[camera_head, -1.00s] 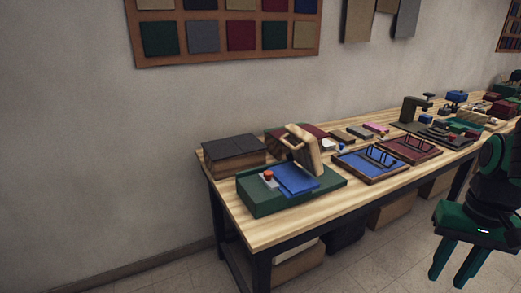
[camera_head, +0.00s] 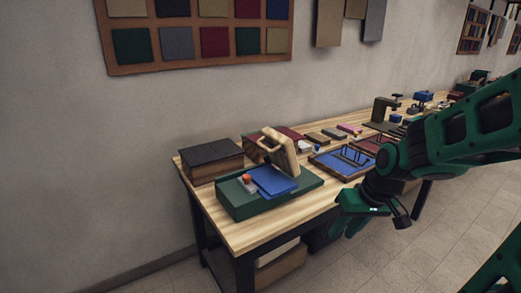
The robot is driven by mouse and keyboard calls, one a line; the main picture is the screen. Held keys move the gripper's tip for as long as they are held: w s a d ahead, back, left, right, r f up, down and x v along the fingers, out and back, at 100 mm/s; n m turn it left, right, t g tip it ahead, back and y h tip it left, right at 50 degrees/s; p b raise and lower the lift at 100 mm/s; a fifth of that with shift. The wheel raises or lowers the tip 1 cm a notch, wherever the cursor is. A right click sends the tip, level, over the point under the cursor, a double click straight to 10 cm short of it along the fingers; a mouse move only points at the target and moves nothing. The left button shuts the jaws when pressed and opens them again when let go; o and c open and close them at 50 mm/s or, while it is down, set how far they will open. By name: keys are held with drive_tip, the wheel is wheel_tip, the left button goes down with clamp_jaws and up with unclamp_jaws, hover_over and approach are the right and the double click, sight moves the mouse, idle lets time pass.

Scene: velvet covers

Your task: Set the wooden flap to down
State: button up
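The wooden flap (camera_head: 281,152) stands raised and tilted at the back of a green base (camera_head: 236,205) on the table. It has a handle-like loop on its upper left side. A blue velvet pad (camera_head: 272,181) lies on the base in front of the flap, with an orange-red button (camera_head: 246,178) beside it on the left. My gripper (camera_head: 345,228) is in front of the table's edge, right of and lower in the picture than the green base. It is apart from the flap. Its fingers point down and overlap in this view, so their opening is unclear.
The wooden table (camera_head: 228,238) runs to the back right. A dark-topped box (camera_head: 212,158) stands left of the flap. A blue tray (camera_head: 338,164) with wire holders lies to the right, partly near my arm. Boxes sit under the table. The floor at the front right is clear.

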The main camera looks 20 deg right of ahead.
drive_tip(key=w+a+f+n+t+y, duration=0.1)
drive_tip(key=w+a+n+t+y, duration=0.2)
drive_tip(key=w+a, duration=0.75)
drive_tip(key=m+t+y, duration=0.1)
drive_tip(key=m+t, duration=0.9)
drive_tip(key=t, duration=0.1)
approach(259, 144)
drive_tip(key=x, duration=0.7)
drive_tip(key=shift+w+d+f, duration=0.15)
drive_tip(key=shift+w, duration=0.35)
drive_tip(key=shift+d, duration=0.1)
clamp_jaws()
